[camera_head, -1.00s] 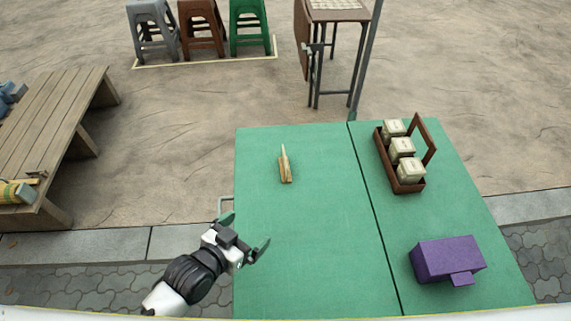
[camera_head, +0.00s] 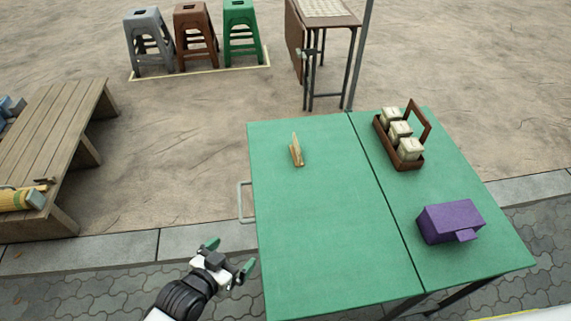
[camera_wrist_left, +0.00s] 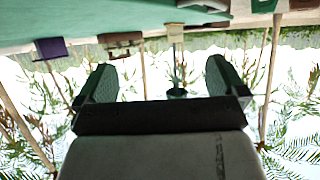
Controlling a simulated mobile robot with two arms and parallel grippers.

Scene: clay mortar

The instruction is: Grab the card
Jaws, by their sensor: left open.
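A small card (camera_head: 294,140) stands upright in a small wooden holder (camera_head: 299,161) on the far left part of the green table (camera_head: 320,230). From this angle the card shows nearly edge-on. In the left wrist view, which looks upside down, a pale card-like shape (camera_wrist_left: 175,32) shows beyond the fingers. My left gripper (camera_head: 229,255) is open and empty, beside the table's left edge, nearer to me than the card and well apart from it. Both its fingers show spread in the left wrist view (camera_wrist_left: 160,78). My right gripper is not in view.
A brown carrier (camera_head: 411,163) with pale boxes and a purple box (camera_head: 450,221) stand on the table's right half. A metal handle (camera_head: 242,202) sticks out from the table's left edge. A wooden bench (camera_head: 55,140) stands left. The table's left half is mostly clear.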

